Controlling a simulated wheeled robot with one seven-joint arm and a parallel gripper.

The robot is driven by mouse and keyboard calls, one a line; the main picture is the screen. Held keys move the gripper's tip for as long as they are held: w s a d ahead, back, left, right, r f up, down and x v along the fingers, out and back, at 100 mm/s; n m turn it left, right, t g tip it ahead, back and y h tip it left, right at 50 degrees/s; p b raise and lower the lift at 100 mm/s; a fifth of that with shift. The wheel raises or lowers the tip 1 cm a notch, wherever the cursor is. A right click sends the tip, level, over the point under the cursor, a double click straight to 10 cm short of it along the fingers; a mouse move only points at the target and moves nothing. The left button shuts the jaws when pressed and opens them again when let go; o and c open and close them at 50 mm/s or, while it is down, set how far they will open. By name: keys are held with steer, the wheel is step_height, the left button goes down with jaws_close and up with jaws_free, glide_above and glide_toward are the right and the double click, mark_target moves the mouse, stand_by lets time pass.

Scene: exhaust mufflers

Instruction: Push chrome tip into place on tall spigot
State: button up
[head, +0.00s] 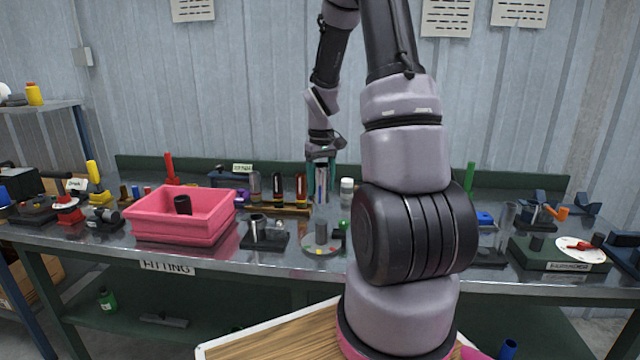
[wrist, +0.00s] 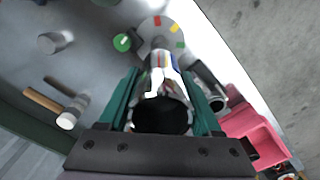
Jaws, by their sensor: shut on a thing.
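My gripper (head: 320,198) hangs above the bench, its teal fingers pointing down. It is shut on a shiny chrome tip (head: 321,180). In the wrist view the chrome tip (wrist: 157,84) lies between the fingers, its dark round opening facing the camera. A grey cylindrical spigot (head: 321,230) stands on a round grey plate with coloured marks (head: 312,249), below and nearer than the tip in the head view. The marked plate (wrist: 178,28) shows past the tip in the wrist view. The tip appears apart from the spigot; whether this is the tall spigot is unclear.
A black block (head: 264,242) with upright metal tubes stands left of the plate. A pink bin (head: 150,222) is farther left. A green knob (head: 343,224) sits beside the plate. Several tools stand along the back. My arm hides part of the bench on the right.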

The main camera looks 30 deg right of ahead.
glide_above(321, 221)
steer(key=shift+s+f, duration=0.1)
steer(key=shift+f, duration=3.05)
steer(key=shift+f, duration=0.1)
steer(key=shift+f, duration=3.1)
steer(key=o, duration=1.3)
steer(key=shift+a, duration=0.1)
step_height(321, 221, up, 11)
